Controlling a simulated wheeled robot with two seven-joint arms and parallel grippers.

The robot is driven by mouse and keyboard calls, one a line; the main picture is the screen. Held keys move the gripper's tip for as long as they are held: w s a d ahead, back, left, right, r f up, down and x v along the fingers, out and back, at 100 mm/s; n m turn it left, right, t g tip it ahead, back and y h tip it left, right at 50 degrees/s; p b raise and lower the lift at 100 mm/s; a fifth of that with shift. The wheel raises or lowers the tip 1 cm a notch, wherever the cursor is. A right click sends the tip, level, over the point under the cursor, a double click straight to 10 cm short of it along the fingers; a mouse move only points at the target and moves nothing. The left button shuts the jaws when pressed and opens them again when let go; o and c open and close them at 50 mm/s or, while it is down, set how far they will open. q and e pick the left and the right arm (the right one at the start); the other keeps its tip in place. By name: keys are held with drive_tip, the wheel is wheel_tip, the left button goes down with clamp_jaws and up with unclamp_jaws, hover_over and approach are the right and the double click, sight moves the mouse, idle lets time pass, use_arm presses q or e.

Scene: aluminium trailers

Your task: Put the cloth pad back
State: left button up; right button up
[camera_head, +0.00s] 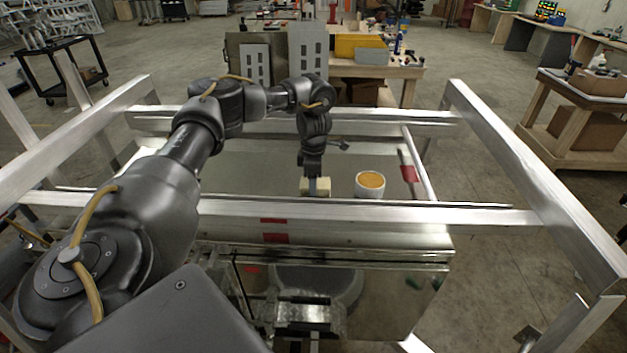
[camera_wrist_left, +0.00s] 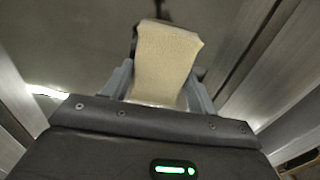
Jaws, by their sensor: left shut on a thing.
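The cloth pad (camera_head: 306,186) is a small pale beige block at my left gripper (camera_head: 317,182), over the shiny metal surface (camera_head: 250,165) inside the trailer frame. In the left wrist view the pad (camera_wrist_left: 166,58) stands out between the two grey fingers of the left gripper (camera_wrist_left: 161,84), which is shut on it. I cannot tell whether the pad touches the surface. A white cup (camera_head: 369,190) with an orange-brown top stands a little to the right of the pad. My right gripper is not in view.
Aluminium rails cross in front (camera_head: 400,213) and behind (camera_head: 390,124) the gripper, with slanted side rails left and right (camera_head: 530,175). Red marks (camera_head: 409,173) lie near the surface's right end. A cluttered workbench (camera_head: 400,71) stands behind. The surface left of the gripper looks clear.

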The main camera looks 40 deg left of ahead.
use_arm(q)
drive_tip(key=shift+f, duration=0.15)
drive_tip(key=o, duration=0.9)
wheel_tip(320, 180, up, 12)
drive_tip(key=shift+r+b, duration=0.2)
drive_tip(key=shift+b, duration=0.1)
drive_tip(key=shift+f, duration=0.1)
